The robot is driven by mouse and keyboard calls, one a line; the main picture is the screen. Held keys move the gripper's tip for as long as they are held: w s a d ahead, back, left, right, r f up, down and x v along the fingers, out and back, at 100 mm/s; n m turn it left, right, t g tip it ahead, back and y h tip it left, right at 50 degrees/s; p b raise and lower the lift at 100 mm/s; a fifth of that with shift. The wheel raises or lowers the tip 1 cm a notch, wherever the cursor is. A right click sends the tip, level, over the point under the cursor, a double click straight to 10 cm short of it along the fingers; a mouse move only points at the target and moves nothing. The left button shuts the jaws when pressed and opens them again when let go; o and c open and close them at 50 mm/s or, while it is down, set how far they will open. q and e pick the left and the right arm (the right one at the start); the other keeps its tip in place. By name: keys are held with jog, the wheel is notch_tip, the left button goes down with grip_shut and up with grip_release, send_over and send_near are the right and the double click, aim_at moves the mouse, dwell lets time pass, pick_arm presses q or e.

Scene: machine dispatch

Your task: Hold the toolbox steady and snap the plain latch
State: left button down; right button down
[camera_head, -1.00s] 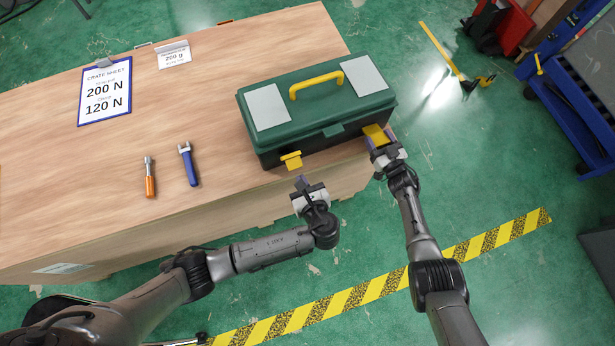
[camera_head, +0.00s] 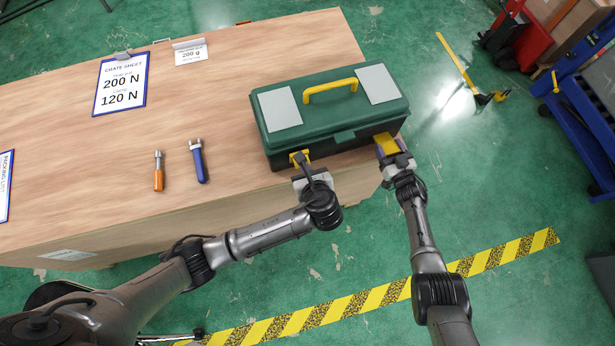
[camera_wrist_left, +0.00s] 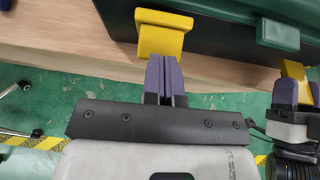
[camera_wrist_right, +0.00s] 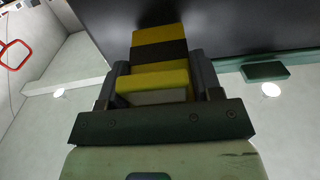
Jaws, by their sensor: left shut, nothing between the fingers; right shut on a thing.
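The toolbox (camera_head: 335,116), with a green lid and black body, sits upright at the table's front right edge. Its plain yellow latch (camera_head: 298,157) is on the front left and shows whole in the left wrist view (camera_wrist_left: 163,33). My left gripper (camera_head: 302,170) is shut and empty, its fingertips (camera_wrist_left: 165,72) at the latch's lower edge; I cannot tell whether they touch. My right gripper (camera_head: 390,153) is shut on the yellow-and-black striped latch (camera_wrist_right: 160,55) at the front right. The head view shows that striped latch as a yellow piece (camera_head: 386,142).
An orange-handled tool (camera_head: 159,172) and a blue-handled tool (camera_head: 199,162) lie left of the toolbox on the wooden table (camera_head: 225,110). A crate sheet clipboard (camera_head: 121,84) and a small card (camera_head: 190,52) are farther back. A blue cart (camera_head: 575,120) stands at right.

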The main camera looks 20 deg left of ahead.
pick_arm(q)
jog(key=shift+w+a+r, duration=0.55)
jog(key=shift+w+r, duration=0.15)
jog(key=shift+w, duration=0.05)
jog(key=shift+r, duration=0.2)
